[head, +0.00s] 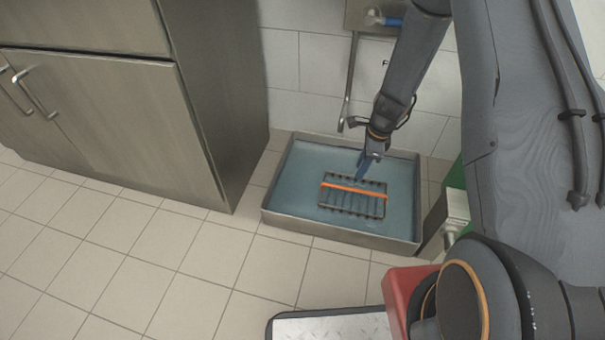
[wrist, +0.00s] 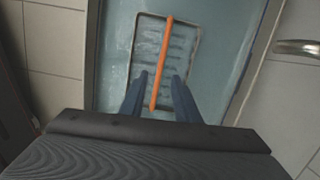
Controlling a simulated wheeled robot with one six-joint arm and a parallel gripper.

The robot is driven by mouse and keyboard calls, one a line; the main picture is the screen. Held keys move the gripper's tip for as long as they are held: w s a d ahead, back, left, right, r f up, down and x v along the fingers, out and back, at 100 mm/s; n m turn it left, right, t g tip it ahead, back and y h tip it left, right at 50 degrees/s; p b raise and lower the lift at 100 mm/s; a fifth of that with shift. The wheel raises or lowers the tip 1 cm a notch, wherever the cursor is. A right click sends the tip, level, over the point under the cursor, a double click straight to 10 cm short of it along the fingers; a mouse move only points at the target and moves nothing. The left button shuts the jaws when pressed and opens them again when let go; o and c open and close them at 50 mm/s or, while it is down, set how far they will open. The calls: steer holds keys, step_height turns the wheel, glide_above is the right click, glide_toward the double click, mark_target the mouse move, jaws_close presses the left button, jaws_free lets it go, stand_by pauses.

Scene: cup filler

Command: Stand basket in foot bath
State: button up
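The foot bath (head: 288,219) is a shallow grey metal tray on the floor with bluish water in it. The basket (head: 353,207) is a dark wire frame with an orange bar across it. It sits inside the foot bath, right of the middle. My gripper (head: 362,172) is at the basket's far edge in the head view. In the wrist view, the blue fingers of my gripper (wrist: 160,78) are apart, one on each side of the orange bar (wrist: 161,62). I see no finger touching the bar. The basket's lower part is hidden by the water.
A grey cabinet (head: 115,120) stands left of the foot bath. A tiled wall is behind it, with a metal pipe (head: 348,85). A green object (head: 453,178) and a red object (head: 402,290) stand at the right.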

steer(key=s+a+r+n, duration=0.5)
steer(key=a+r+n, duration=0.2)
steer(key=a+r, duration=0.4)
steer(key=s+a+r+n, duration=0.55)
steer(key=a+r, duration=0.45)
steer(key=r, duration=0.3)
steer(key=s+a+r+n, duration=0.1)
steer(key=s+r+n, duration=0.5)
steer(key=s, duration=0.5)
steer(key=s+a+r+n, duration=0.2)
steer(key=s+r+n, duration=0.4)
steer(key=s+n, duration=0.3)
steer(key=s, duration=0.3)
steer(key=shift+s+r+g, duration=0.3)
steer(key=shift+r, duration=0.1)
steer(key=shift+a+r+p, duration=0.1)
steer(key=shift+r+p, duration=0.5)
steer(key=shift+r, duration=0.05)
